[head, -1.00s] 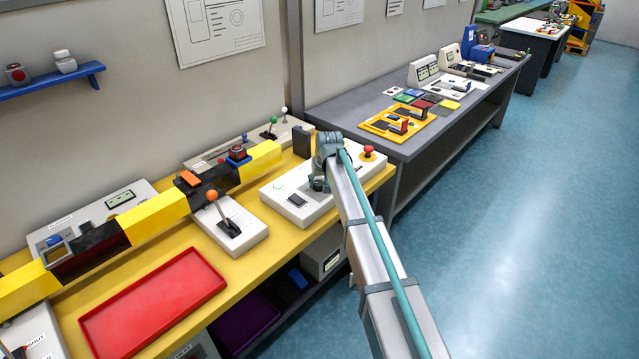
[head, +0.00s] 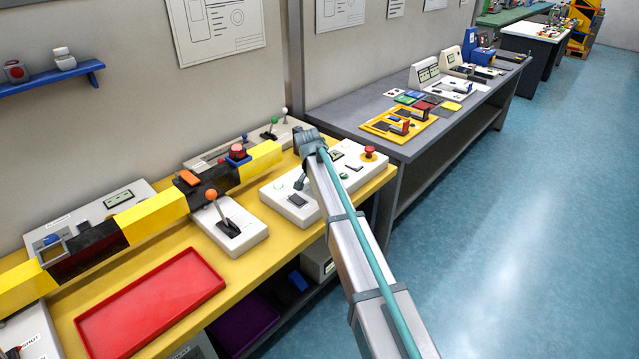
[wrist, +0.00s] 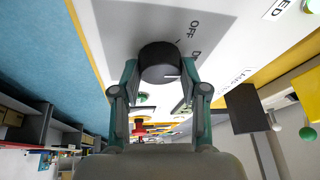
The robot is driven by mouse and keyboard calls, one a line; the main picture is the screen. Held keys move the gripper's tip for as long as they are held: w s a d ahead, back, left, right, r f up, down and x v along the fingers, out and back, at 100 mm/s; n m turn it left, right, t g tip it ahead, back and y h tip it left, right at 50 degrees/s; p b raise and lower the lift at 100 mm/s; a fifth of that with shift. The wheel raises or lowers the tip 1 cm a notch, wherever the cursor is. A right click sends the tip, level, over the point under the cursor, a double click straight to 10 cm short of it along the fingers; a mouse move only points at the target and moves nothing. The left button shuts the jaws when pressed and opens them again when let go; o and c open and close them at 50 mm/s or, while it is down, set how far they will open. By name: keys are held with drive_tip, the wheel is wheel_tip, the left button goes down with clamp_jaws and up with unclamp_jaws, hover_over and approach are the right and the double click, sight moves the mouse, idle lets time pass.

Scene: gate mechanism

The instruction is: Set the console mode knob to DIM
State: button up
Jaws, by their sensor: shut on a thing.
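In the wrist view a round black knob (wrist: 160,58) stands on a white panel (wrist: 115,35) with a grey printed area. My gripper (wrist: 159,76) has one finger on each side of the knob and is shut on it. The label "OFF" and a partly hidden label starting with "D" are printed to the right of the knob. A short white mark shows on the knob's lower right; its exact setting is unclear.
A red mushroom button (head: 369,152) stands at the console's right end. A lever with an orange ball (head: 212,194) stands on a box to the left. A yellow-and-black beam (head: 155,216) crosses the yellow bench. A red tray (head: 150,305) lies at the front.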

idle(0.5)
drive_tip(key=o, duration=1.1)
drive_tip(key=shift+o, duration=0.2)
drive_tip(key=v, duration=1.2)
drive_tip(key=shift+a, duration=0.1)
